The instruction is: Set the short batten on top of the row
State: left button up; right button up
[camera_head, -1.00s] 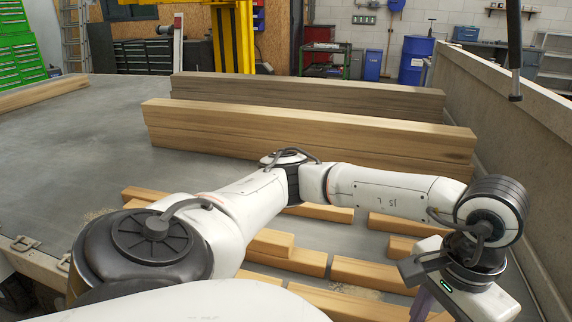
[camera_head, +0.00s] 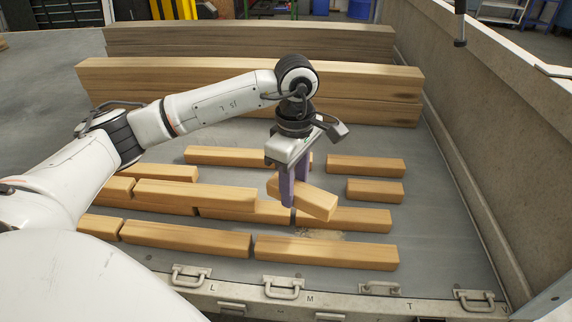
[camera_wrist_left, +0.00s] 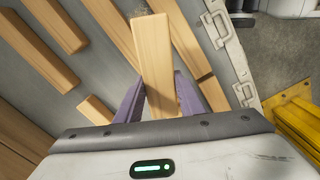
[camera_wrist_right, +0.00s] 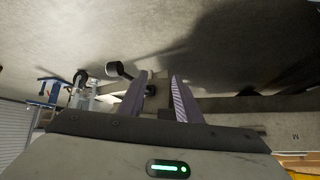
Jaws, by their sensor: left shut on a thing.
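My left gripper (camera_head: 287,190) is shut on a short pale batten (camera_head: 312,203). In the left wrist view the batten (camera_wrist_left: 153,62) sits between the purple fingers. In the head view it appears above the middle row of battens, slanting across it. In that row, a longer batten (camera_head: 195,194) lies on top at the left, and lower battens (camera_head: 245,211) and (camera_head: 345,219) run beneath and to the right. Whether the held batten touches the row, I cannot tell. My right gripper (camera_wrist_right: 158,100) is open and empty in the right wrist view; it is outside the head view.
A front row of battens (camera_head: 325,252) lies near the trailer's latched edge (camera_head: 230,288). Several shorter pieces (camera_head: 375,190) lie behind the middle row. Long stacked beams (camera_head: 250,80) stand at the back. A side wall (camera_head: 480,130) bounds the right; floor beside it is bare.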

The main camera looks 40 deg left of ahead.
pick_arm(q)
jog(key=a+n, duration=0.1)
jog(key=n, duration=0.1)
jog(key=w+a+n, duration=0.1)
jog(key=shift+w+a+r+n+p, duration=0.2)
jog(key=shift+n+p, duration=0.1)
jog(key=shift+n, duration=0.1)
jog(key=shift+w+a+f+n, duration=0.15)
jog(key=shift+a+n, duration=0.2)
jog(key=shift+n, duration=0.35)
jog(key=shift+f+b, duration=0.9)
jog(key=shift+f, duration=0.25)
notch_tip(320, 180, down, 2)
jog(key=shift+b, duration=0.7)
jog(key=shift+f+b, duration=0.7)
jog(key=shift+f, duration=0.5)
pick_arm(e)
jog(key=shift+w+a+f, duration=0.1)
jog(key=shift+w+f, duration=0.1)
jog(key=shift+f, duration=0.4)
jog(key=shift+w+a+f, duration=0.1)
jog(key=shift+w+f, duration=0.05)
jog(key=shift+f, duration=0.4)
pick_arm(q)
jog(key=o, duration=1.1)
jog(key=shift+o, duration=0.5)
pick_arm(e)
jog(key=shift+s, duration=0.1)
